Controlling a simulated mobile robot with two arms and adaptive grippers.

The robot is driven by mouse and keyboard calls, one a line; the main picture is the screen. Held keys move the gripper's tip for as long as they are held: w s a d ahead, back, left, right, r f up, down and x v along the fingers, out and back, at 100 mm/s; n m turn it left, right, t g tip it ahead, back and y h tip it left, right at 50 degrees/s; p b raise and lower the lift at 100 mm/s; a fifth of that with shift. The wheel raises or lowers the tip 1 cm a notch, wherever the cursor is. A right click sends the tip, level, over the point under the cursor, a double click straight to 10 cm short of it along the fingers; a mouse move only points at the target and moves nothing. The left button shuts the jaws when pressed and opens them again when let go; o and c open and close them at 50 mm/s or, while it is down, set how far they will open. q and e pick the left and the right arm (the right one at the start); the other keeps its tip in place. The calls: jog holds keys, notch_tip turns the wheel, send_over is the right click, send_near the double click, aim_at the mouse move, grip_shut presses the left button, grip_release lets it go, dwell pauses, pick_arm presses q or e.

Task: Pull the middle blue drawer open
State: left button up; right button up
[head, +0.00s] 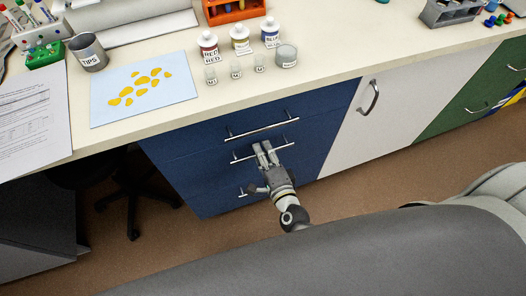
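The blue drawer unit (190,158) stands under the bench top, with its drawers stacked and each fitted with a horizontal metal bar handle. The middle blue drawer has a bar handle (285,147) and looks flush with the front. My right gripper (263,147) is at the middle of this handle, its two fingers side by side and pointing at the drawer front. The fingertips cover part of the bar. I cannot tell whether they are closed on it. My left gripper is not in view.
The top handle (262,130) is just above my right gripper, and the bottom handle (243,193) is below and partly hidden. A white cabinet door (350,125) is to the right. Bottles and cups stand on the bench top (330,60). The brown floor in front is partly clear.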

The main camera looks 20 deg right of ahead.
jog(key=shift+w, duration=0.3)
grip_shut()
jog(key=shift+s+f, duration=0.1)
jog(key=shift+s, duration=0.05)
